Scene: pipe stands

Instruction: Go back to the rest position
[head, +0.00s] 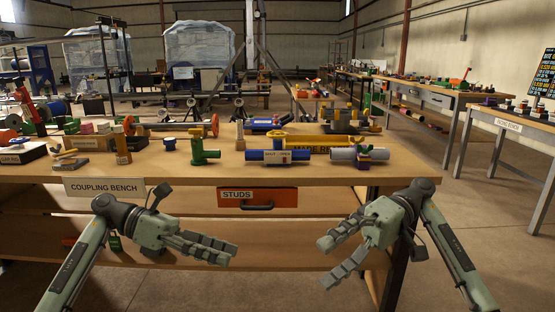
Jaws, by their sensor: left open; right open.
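My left gripper (207,247) is in front of the bench, below its front edge and left of the middle. Its fingers point right and it is open and empty. My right gripper (330,262) is in front of the bench to the right, also below the top. Its fingers point left and down, spread apart, with nothing between them. The two grippers are apart from each other, and neither visibly touches the coupling bench (330,178) behind them.
On the bench stand a green fitting (203,151), a blue pipe (262,156), a grey pipe (345,154) and several other parts. A red studs drawer (257,197) sits under the top, behind the grippers. Floor is clear at right, before another table (510,122).

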